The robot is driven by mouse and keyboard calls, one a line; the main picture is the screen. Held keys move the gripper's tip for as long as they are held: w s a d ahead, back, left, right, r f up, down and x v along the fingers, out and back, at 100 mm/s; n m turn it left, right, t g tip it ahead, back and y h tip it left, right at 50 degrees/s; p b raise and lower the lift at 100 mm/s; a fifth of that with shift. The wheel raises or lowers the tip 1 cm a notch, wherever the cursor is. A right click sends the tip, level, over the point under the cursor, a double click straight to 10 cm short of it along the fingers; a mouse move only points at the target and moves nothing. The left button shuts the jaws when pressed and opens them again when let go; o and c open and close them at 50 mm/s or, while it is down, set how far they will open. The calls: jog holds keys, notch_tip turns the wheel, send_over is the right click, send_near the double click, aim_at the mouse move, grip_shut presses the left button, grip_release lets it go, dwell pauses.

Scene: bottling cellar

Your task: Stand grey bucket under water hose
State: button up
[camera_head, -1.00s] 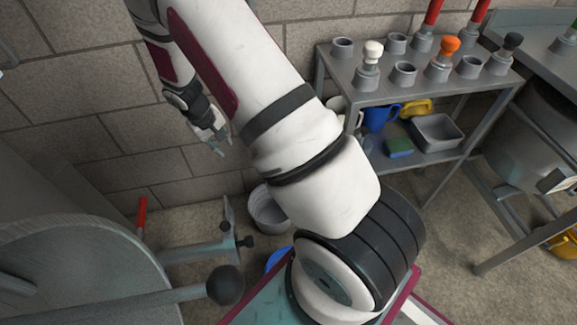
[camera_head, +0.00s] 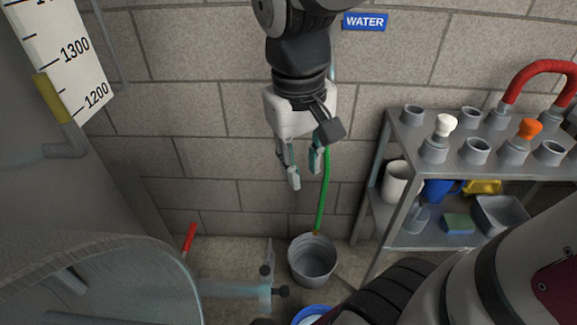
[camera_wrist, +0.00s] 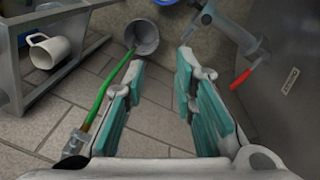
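The grey bucket (camera_head: 312,262) stands upright on the floor by the wall and looks empty. It also shows at the top of the wrist view (camera_wrist: 148,38). The green water hose (camera_head: 324,195) hangs down the wall beneath a blue WATER sign (camera_head: 365,22). Its orange-tipped end is at the bucket's wall-side rim; I cannot tell whether it is over the opening. The hose also shows in the wrist view (camera_wrist: 103,97). My gripper (camera_head: 305,176) points down above the bucket, beside the hose. Its fingers (camera_wrist: 160,62) are apart with nothing between them.
A grey shelf rack (camera_head: 480,152) with fittings, a white mug (camera_head: 396,182) and a blue jug stands right of the bucket. A large metal tank (camera_head: 90,270) and a pipe valve (camera_head: 268,284) are at left. A blue thing (camera_head: 314,313) is partly seen in front of the bucket.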

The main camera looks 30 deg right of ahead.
jog(key=s+a+r, duration=0.1)
jog(key=s+a, duration=0.1)
jog(key=s, duration=0.5)
jog(key=s+a+n+y, duration=0.1)
jog(key=s+a, duration=0.1)
jog(key=s, duration=0.5)
jog(key=shift+s+r, duration=0.4)
